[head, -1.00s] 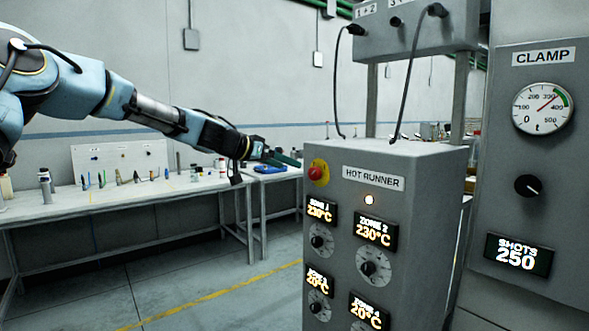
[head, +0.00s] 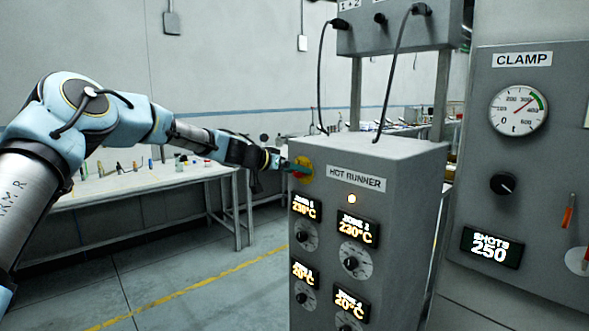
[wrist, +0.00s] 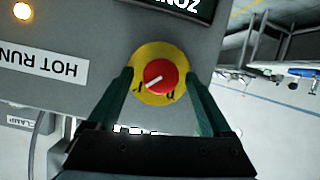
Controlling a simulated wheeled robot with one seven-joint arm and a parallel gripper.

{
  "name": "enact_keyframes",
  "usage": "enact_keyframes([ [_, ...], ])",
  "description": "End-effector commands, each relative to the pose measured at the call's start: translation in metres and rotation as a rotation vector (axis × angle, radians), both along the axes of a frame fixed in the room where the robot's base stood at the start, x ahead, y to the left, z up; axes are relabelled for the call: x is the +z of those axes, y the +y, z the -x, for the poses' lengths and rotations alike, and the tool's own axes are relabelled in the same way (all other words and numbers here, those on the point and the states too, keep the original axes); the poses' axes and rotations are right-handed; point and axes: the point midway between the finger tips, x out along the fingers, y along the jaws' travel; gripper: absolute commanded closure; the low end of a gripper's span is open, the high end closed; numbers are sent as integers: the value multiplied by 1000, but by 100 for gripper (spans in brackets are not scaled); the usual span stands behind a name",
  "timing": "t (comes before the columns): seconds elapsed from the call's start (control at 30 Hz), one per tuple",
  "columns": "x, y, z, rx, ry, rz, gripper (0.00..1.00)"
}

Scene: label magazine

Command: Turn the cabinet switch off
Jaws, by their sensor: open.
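The cabinet switch (wrist: 161,77) is a red round knob with a white pointer mark on a yellow disc. It sits on the grey HOT RUNNER cabinet (head: 385,215), near the upper left of its front, and shows in the head view (head: 301,171) partly behind my fingers. My gripper (wrist: 160,88) is open, with one green finger on each side of the red knob in the wrist view. I cannot tell whether the fingers touch it. In the head view my gripper (head: 292,166) reaches the cabinet from the left.
A lit lamp (head: 352,199) and several temperature displays with dials are on the cabinet front. The CLAMP panel (head: 530,190) stands at the right. A workbench (head: 150,182) with small tools is behind my arm. Black cables hang above the cabinet.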

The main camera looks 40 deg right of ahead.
Motion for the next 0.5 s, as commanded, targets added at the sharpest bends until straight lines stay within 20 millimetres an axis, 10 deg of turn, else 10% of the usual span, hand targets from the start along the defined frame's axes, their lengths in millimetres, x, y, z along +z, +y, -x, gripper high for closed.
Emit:
enact_keyframes([
  [0.5,0,1,0,0,0,0,61],
])
